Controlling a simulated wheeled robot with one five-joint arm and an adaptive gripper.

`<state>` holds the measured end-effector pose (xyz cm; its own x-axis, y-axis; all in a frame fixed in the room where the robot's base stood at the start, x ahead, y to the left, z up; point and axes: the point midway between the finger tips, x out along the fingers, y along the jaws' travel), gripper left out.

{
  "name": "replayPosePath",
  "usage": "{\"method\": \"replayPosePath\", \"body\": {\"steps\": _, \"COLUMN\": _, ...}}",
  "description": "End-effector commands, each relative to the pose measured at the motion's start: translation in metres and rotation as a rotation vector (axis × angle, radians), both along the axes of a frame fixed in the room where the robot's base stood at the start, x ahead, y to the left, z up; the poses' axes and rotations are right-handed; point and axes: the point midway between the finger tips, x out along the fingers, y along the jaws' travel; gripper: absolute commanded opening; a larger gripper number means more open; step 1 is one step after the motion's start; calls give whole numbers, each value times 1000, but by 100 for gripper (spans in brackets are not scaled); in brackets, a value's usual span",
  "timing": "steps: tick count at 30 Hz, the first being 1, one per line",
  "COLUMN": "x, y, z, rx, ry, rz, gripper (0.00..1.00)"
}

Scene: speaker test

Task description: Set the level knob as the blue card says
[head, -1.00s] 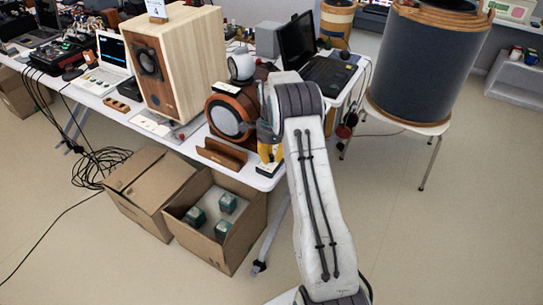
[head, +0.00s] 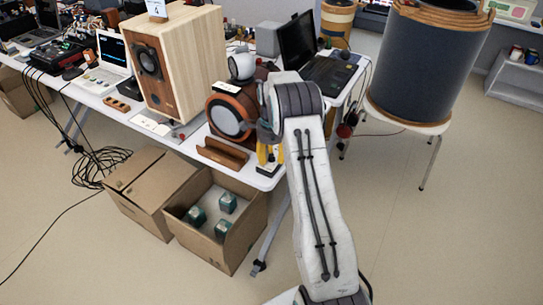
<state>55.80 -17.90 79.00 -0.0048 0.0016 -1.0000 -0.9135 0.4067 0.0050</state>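My gripper (head: 270,154) hangs over the front right corner of the white table, pointing down. Its yellow fingers show with a gap between them, and it looks open and empty. A small black block with a white top (head: 268,170) sits just below the fingertips at the table edge; I cannot tell whether they touch. I cannot make out a level knob or a blue card; my arm hides part of the table.
A brown round-fronted speaker (head: 231,115) and a wooden holder (head: 222,153) stand left of my gripper. An open laptop (head: 325,68) is behind. Cardboard boxes (head: 187,238) and cables (head: 98,165) lie on the floor. A large dark drum (head: 420,70) stands on a stool at right.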

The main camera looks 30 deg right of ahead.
Motion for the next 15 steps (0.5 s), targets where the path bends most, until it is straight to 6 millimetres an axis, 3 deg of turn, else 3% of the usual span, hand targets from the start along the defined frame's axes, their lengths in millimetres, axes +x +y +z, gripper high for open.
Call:
{"method": "replayPosePath", "body": {"steps": 10, "x": 1, "y": -1, "z": 3, "rx": -2, "ry": -5, "rz": -1, "gripper": 45}}
{"method": "replayPosePath", "body": {"steps": 15, "x": 2, "y": -1, "z": 19, "rx": -2, "ry": -7, "rz": 0, "gripper": 45}}
